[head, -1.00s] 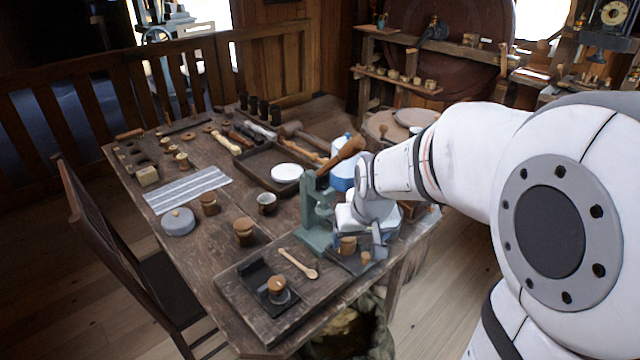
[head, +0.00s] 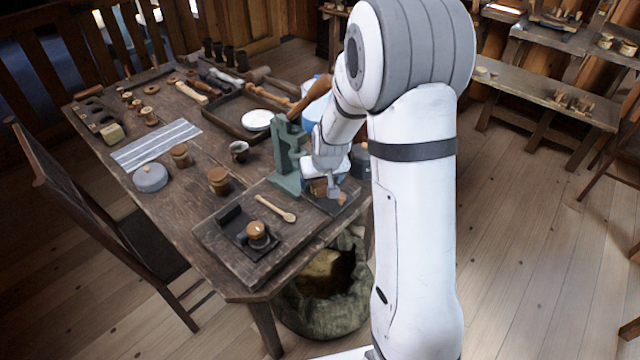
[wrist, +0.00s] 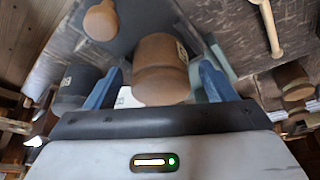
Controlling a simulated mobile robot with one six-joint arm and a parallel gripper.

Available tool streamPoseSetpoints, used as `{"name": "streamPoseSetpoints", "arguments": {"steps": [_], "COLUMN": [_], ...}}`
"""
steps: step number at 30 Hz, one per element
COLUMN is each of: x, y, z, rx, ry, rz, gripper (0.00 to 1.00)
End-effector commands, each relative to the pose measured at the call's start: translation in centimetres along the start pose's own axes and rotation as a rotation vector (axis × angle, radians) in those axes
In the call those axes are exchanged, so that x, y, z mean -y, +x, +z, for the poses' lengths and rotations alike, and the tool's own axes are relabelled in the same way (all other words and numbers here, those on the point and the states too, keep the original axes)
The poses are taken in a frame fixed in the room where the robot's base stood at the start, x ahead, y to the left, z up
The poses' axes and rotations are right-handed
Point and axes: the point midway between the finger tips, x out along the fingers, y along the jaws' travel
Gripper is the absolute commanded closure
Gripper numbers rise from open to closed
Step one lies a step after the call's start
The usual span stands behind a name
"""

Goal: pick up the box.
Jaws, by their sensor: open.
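A round, turned wooden box (wrist: 160,68) with a small pale label fills the space between my gripper's fingers in the wrist view. My gripper (wrist: 160,82) is open, with one blue finger on each side of it. I cannot tell whether either finger touches it. In the head view my gripper (head: 332,186) points down over the front right of the table, and the box (head: 318,188) shows only in part behind it. A small wooden knob-like piece (wrist: 100,20) lies just past the box on the dark pad; it also shows in the head view (head: 342,199).
A green stand (head: 288,160) rises close left of my gripper. A wooden spoon (head: 276,209) and a dark holder with a wooden pot (head: 257,231) lie further left. Other wooden pots (head: 218,181) stand behind. A sack (head: 325,295) sits below the table edge.

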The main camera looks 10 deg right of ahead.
Motion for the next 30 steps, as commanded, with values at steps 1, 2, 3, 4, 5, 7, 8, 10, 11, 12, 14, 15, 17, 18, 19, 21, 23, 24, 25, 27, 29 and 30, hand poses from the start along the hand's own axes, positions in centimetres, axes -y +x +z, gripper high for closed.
{"name": "streamPoseSetpoints", "arguments": {"steps": [1,2,3,4,5,7,8,10,11,12,14,15,17,18,19,21,23,24,25,27,29,30], "x": [0.03,0.03,0.04,0.04,0.05,0.05,0.06,0.07,0.07,0.07,0.08,0.09,0.09,0.1,0.1,0.11,0.11,0.12,0.12,0.13,0.16,0.2], "y": [0.49,0.65,0.8,0.87,0.91,0.91,0.9,0.89,0.89,0.89,0.88,0.88,0.88,0.87,0.87,0.87,0.87,0.87,0.87,0.87,0.86,0.86], "z": [0.04,0.02,0.01,0.01,0.01,0.01,0.01,0.02,0.02,0.02,0.02,0.03,0.03,0.03,0.03,0.03,0.03,0.03,0.03,0.03,0.02,0.02], "rx": [0.002,0.0,-0.001,-0.001,-0.001,-0.001,-0.001,-0.001,-0.001,-0.001,-0.001,-0.001,-0.001,-0.001,-0.001,0.0,0.0,0.0,0.0,0.0,-0.001,-0.001], "ry": [0.0,0.0,0.0,0.0,-0.001,-0.001,-0.001,-0.001,-0.001,-0.001,-0.002,-0.002,-0.002,-0.002,-0.002,-0.002,-0.002,-0.002,-0.002,-0.002,-0.003,-0.003], "rz": [-0.001,-0.001,-0.001,-0.001,-0.001,-0.001,-0.001,-0.001,-0.001,-0.001,-0.001,-0.001,-0.001,-0.001,-0.001,-0.001,-0.001,-0.001,-0.001,-0.001,-0.001,-0.002], "gripper": [0.23,0.23,0.23,0.23,0.23,0.23,0.23,0.23,0.25,0.28,0.33,0.36,0.41,0.45,0.47,0.53,0.58,0.61,0.63,0.69,0.74,0.75]}}
